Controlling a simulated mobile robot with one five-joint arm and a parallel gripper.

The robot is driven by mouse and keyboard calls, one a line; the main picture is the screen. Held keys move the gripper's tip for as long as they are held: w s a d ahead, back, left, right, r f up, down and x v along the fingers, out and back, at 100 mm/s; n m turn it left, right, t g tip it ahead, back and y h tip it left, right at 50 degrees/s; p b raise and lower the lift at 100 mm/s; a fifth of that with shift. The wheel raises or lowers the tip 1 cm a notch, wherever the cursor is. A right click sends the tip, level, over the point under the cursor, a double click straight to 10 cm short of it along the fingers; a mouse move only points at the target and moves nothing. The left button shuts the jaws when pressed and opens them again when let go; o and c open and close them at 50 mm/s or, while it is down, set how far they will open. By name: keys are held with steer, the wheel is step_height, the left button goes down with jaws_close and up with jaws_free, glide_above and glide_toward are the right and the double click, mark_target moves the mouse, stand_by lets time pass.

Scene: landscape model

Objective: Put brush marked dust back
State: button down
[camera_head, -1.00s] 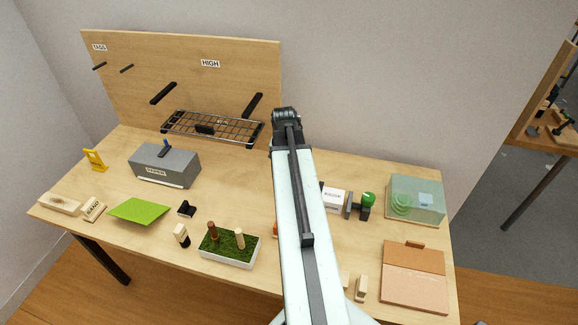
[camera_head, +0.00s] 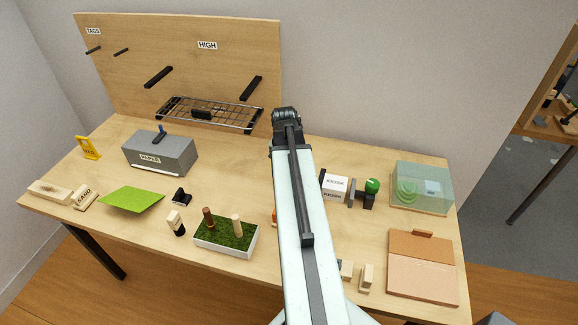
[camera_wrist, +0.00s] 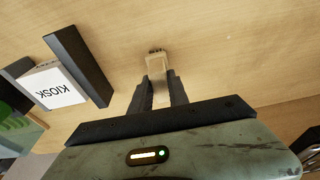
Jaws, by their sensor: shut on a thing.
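My gripper (camera_wrist: 157,95) is shut on a small pale wooden piece (camera_wrist: 156,62) with a notched far end. It is over the bare wooden tabletop in the wrist view; I cannot tell whether the piece touches the table. No "dust" mark is readable on it, so I cannot confirm that it is the brush. In the head view my arm hides the gripper and the held piece. A pale block with a dark end (camera_head: 176,222) stands left of the grass tray (camera_head: 226,247).
A white KIOSK box (camera_wrist: 52,88) and dark upright bar (camera_wrist: 78,65) are left of my gripper in the wrist view. The head view shows a grey PAPER box (camera_head: 160,155), wire rack (camera_head: 210,114), clear green case (camera_head: 422,187) and pinkish board (camera_head: 423,280). Small blocks (camera_head: 367,278) lie near the front edge.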

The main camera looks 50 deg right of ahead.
steer(key=shift+f, duration=0.2)
stand_by(0.6)
steer(key=c, duration=1.2)
jaws_free()
steer(key=shift+r, duration=0.1)
steer(key=r+p, duration=0.2)
steer(key=a+r+p, duration=0.1)
steer(key=r+p, duration=0.4)
steer(key=shift+s+a+r, duration=0.2)
steer(key=shift+s+r, duration=0.15)
steer(key=shift+f, duration=0.15)
